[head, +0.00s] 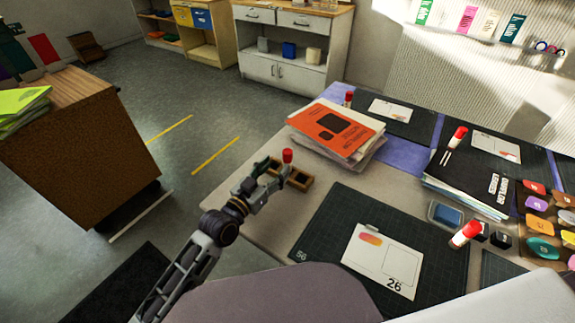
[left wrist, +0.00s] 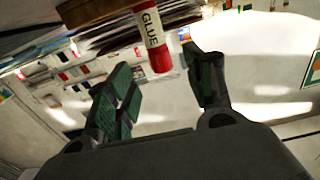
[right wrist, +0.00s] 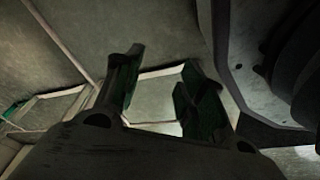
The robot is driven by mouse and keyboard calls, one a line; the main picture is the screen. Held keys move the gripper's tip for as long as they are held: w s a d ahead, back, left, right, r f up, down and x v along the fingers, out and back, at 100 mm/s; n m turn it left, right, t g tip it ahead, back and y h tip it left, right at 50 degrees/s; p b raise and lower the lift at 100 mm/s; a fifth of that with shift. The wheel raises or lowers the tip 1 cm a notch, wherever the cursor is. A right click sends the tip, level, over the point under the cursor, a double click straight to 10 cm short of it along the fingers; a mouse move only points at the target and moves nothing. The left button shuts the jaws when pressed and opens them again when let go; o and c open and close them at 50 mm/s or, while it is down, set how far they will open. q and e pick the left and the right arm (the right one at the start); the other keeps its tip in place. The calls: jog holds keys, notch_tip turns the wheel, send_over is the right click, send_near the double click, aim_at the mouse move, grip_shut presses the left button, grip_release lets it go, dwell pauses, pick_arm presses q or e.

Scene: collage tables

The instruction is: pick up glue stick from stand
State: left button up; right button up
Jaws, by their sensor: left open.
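A white glue stick with a red cap (head: 287,156) stands in a small wooden stand (head: 299,181) at the left edge of the collage table. My left gripper (head: 265,172) is open, right beside the stand and the glue stick. In the left wrist view the glue stick (left wrist: 151,30) shows its "GLUE" label, with its red cap between the spread green-padded fingers. No grip on it shows. The dark wooden stand (left wrist: 98,12) is at the top of that view. My right gripper (right wrist: 155,80) shows only in its own wrist view, with its fingers apart and nothing between them.
An orange book (head: 335,128) on a paper stack lies just behind the stand. A dark cutting mat (head: 320,225) with a card (head: 384,262) lies at the front. A brown cabinet (head: 80,155) stands left across open floor.

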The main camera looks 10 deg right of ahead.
aim_at(285, 161)
pick_arm(q)
jog(key=shift+f, duration=0.6)
jog(key=shift+w+d+r, duration=0.2)
jog(key=shift+w, duration=0.05)
jog(key=shift+w+d, duration=0.2)
jog(key=shift+d, duration=0.05)
pick_arm(e)
jog(key=shift+w+a+r, duration=0.2)
jog(key=shift+w+r, duration=0.05)
jog(key=shift+r, duration=0.1)
pick_arm(q)
jog(key=shift+x, duration=1.35)
jog(key=shift+b+x, duration=0.35)
jog(key=shift+x, duration=1.4)
jog(key=shift+f, duration=0.1)
pick_arm(e)
jog(key=shift+w+a+r, duration=0.2)
jog(key=shift+a+r, duration=0.25)
jog(key=shift+r, duration=0.3)
jog(key=shift+w+r, duration=0.1)
jog(key=shift+w, duration=0.15)
